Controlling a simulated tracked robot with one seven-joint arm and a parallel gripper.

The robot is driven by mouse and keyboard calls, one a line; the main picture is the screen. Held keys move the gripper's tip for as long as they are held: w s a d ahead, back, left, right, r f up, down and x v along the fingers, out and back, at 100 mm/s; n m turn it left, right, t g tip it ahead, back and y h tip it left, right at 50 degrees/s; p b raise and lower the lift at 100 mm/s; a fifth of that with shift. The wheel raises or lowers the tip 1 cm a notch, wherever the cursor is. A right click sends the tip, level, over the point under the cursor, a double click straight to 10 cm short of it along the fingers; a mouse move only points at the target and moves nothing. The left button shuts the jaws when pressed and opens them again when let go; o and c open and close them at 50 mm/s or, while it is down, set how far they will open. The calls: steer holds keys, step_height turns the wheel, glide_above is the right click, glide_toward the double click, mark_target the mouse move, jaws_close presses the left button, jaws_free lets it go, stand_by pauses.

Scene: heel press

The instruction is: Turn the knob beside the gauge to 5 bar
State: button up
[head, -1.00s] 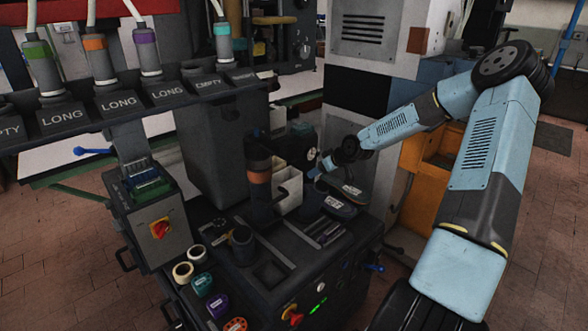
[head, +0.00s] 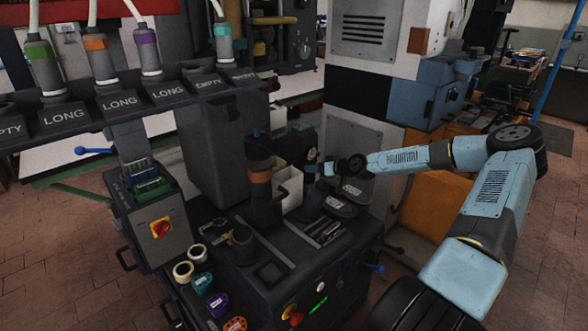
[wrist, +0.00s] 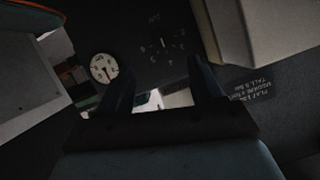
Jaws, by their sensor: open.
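The round white gauge (wrist: 103,67) is at the left of the wrist view, on a dark panel, with its needle too small to read surely. It shows as a small pale disc in the head view (head: 311,154). The knob (wrist: 163,44) is right of the gauge, dark on the dark panel, with a pale line and faint scale marks around it. Its exact outline and setting are unclear. My gripper (wrist: 163,76) is open and empty, its two dark fingers pointing toward the panel just below the knob. In the head view it is small, beside the gauge (head: 316,170).
A pale block (wrist: 275,35) juts in at the upper right of the wrist view, close to the right finger.

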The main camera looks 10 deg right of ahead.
steer(key=x, duration=1.3)
steer(key=shift+s, duration=0.1)
steer(key=shift+c, duration=0.2)
steer(key=c, duration=1)
steer(key=shift+d+m+g+y, duration=0.2)
steer(key=shift+m+g+y, duration=0.1)
steer(key=shift+m+y, duration=0.55)
steer(key=shift+d+f+m+y, duration=0.1)
steer(key=shift+m+y, duration=0.75)
steer(key=shift+m, duration=1)
steer(key=shift+d, duration=0.1)
